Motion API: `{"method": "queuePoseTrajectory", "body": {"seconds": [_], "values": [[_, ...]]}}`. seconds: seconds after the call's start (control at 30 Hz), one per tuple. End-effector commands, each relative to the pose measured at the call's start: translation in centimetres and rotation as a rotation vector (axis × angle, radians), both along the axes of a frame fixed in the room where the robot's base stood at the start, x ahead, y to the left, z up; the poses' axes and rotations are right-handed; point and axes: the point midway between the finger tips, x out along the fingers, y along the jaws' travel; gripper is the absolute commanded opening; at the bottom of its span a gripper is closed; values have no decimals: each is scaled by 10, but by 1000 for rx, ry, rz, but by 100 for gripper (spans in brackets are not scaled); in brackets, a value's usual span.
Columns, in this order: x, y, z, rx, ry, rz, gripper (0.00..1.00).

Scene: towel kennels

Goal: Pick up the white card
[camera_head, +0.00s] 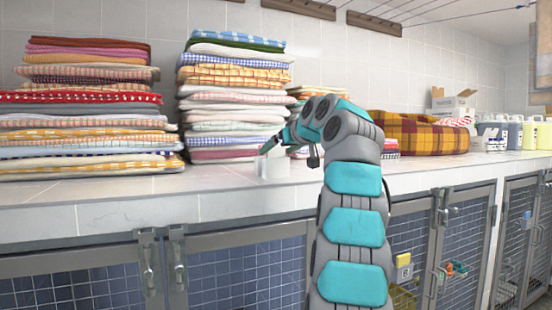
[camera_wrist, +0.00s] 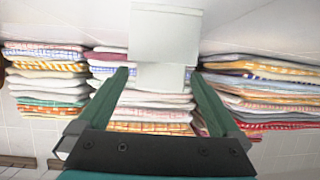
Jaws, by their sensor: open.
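The white card (camera_head: 273,167) shows in the head view as a small pale upright shape on the counter, in front of the middle towel stack. My gripper (camera_head: 268,149) is beside its upper edge there, partly covered by my own wrist. In the wrist view a wide white block (camera_wrist: 165,36) with a narrower white part (camera_wrist: 161,75) is seen at the top middle. The narrower part appears between the fingertips of my gripper (camera_wrist: 160,76), which are apart. I cannot tell whether either finger touches it.
Tall folded towel stacks stand at the left (camera_head: 85,115) and middle (camera_head: 232,100) of the counter (camera_head: 110,190). A plaid cushion (camera_head: 420,132) lies to the right. Jugs (camera_head: 500,135) stand at the far right. Mesh kennel doors (camera_head: 245,275) are below the counter.

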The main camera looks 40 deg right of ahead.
Motion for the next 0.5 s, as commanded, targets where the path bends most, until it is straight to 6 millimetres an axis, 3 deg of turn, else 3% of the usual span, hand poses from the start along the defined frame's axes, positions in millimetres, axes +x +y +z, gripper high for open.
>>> {"method": "queuePoseTrajectory", "body": {"seconds": [0.1,0.33,0.5], "values": [[13,-2,-6,1,3,1,100],[16,-2,-8,1,2,1,100],[16,-2,-8,1,2,1,83]]}}
